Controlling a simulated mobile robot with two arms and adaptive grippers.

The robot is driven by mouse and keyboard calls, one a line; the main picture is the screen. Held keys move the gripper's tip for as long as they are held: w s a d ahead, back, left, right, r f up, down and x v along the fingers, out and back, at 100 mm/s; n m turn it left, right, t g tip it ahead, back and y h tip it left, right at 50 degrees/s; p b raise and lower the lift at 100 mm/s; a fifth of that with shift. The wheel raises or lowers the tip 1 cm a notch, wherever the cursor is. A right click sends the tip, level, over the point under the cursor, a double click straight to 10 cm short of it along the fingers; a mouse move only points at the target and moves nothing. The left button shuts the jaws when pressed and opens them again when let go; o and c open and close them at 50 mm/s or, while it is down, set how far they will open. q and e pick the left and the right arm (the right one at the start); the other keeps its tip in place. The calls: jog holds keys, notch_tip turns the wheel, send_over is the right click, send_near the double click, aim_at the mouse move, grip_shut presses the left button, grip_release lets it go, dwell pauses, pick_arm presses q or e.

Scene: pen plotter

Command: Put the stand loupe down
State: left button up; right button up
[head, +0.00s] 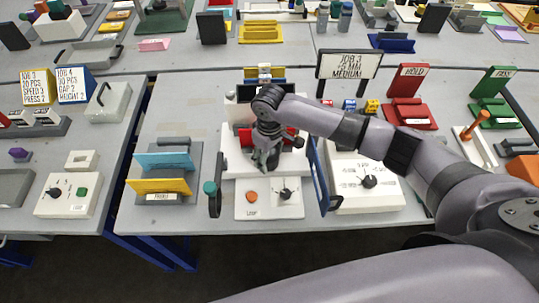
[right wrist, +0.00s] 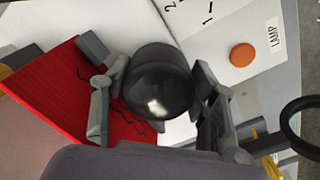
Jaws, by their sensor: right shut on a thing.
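In the right wrist view my right gripper (right wrist: 160,88) is shut on a black rounded thing, taken to be the stand loupe (right wrist: 155,85). Its glossy dome fills the space between the fingers. Its underside is hidden, so I cannot tell whether it touches anything below. Behind it lie a red plate (right wrist: 70,95) with black pen lines and a white surface. In the head view the right gripper (head: 265,160) points down over the white machine in the middle of the near table, and the loupe is largely hidden there. My left gripper is out of view.
A white panel (head: 270,211) with an orange button (head: 252,197) and a dial is in front of the gripper. A green-topped dark upright (head: 212,198) stands left of it, a blue upright panel (head: 318,175) right. Teal and yellow cards (head: 160,186) stand in a rack farther left.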

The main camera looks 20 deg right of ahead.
jog(key=shift+f, duration=0.2)
jog(key=shift+f, duration=0.15)
jog(key=o, duration=1.2)
jog(key=shift+c, duration=0.2)
jog(key=shift+r, duration=0.45)
notch_tip(320, 180, up, 11)
jog(key=b, duration=0.1)
jog(key=shift+r, duration=0.2)
